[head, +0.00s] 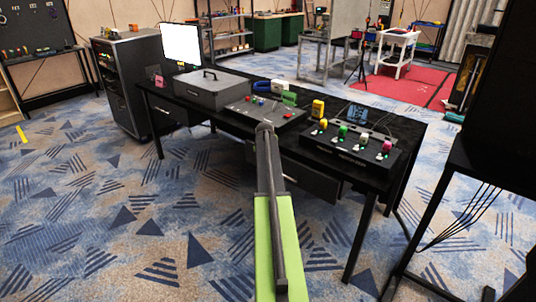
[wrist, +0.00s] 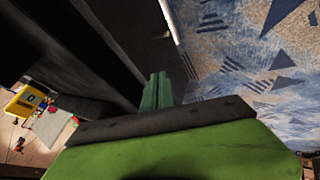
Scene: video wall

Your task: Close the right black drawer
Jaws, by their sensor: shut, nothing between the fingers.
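A black desk (head: 225,124) stands in the middle of the head view. The right black drawer (head: 312,182) hangs under its front edge, partly hidden behind my arm. Its front seems to stand out from the desk, but how far I cannot tell. The left drawer (head: 170,110) is under the desk's left part. My arm reaches over the desk's front edge, and its far end hides the gripper in the head view. In the wrist view my green gripper fingers (wrist: 157,92) are together and empty, beside a dark panel that may be the drawer. Contact is unclear.
A grey case (head: 211,90), a panel with buttons (head: 265,109) and a black switch box (head: 350,146) sit on the desk. A lit monitor (head: 182,44) stands behind. A dark frame (head: 455,165) stands close on the right. The patterned carpet in front is clear.

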